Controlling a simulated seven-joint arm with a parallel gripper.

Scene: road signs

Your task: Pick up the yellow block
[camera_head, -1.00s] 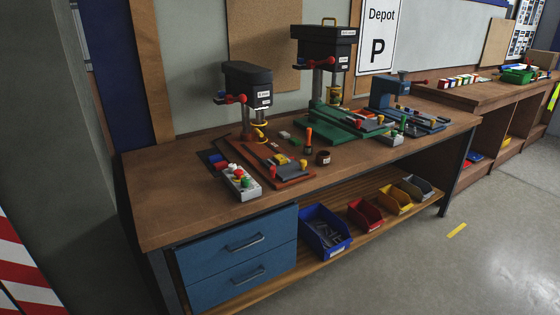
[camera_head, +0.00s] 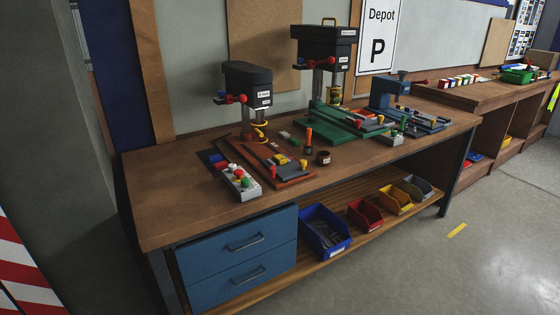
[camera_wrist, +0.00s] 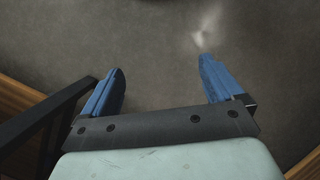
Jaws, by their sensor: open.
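A small yellow block-like piece (camera_head: 281,160) sits on the red-brown base of the left machine on the workbench in the head view. It is too small there to tell whether it is loose or part of the fixture. My gripper (camera_wrist: 161,65) shows only in the wrist view. Its two blue fingers are wide apart with nothing between them. Grey floor lies beyond the fingers, and no yellow block is in the wrist view.
The workbench (camera_head: 170,195) carries two drill presses (camera_head: 248,85) (camera_head: 324,50) and a button box (camera_head: 240,182). Its front left top is clear. Bins, including a blue one (camera_head: 325,232), stand on the lower shelf. A dark bar (camera_wrist: 45,120) and wooden edges border the wrist view.

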